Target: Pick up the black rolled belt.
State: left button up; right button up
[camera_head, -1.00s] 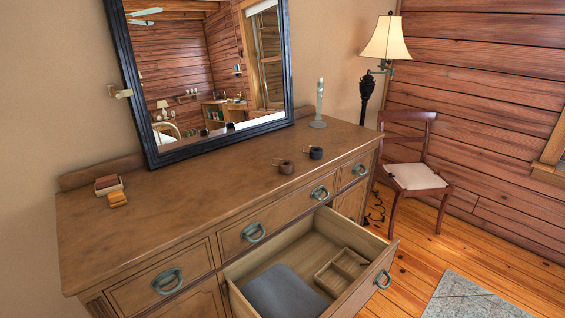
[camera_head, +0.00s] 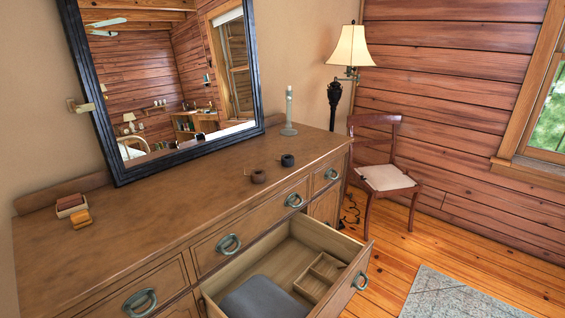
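The black rolled belt (camera_head: 287,160) lies on the dresser top (camera_head: 180,195), towards its right end. A brown rolled belt (camera_head: 258,176) lies just to its left and nearer the front edge, apart from it. Both are small coils with a thin end sticking out to the left. Neither of my grippers shows in the head view.
The dresser's top drawer (camera_head: 347,243) stands open, with a grey folded cloth (camera_head: 258,299) and a wooden divider tray (camera_head: 318,277) inside. A framed mirror (camera_head: 117,92) and a candlestick (camera_head: 289,112) stand at the back. Small boxes (camera_head: 72,206) lie at left. A chair (camera_head: 385,178) stands right.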

aim_at(287, 160)
jog(key=z, duration=0.45)
jog(key=k, duration=0.55)
jog(key=z, duration=0.95)
jog(key=k, duration=0.8)
jog(key=z, duration=0.55)
jog(key=i, duration=1.6)
jog(key=u, duration=0.25)
jog(key=i, duration=2.25)
jog(key=u, duration=0.6)
jog(key=i, duration=1.7)
jog(key=u, duration=1.75)
jog(key=i, duration=1.1)
jog(key=u, duration=1.25)
jog(key=i, duration=0.3)
jog(key=u, duration=0.15)
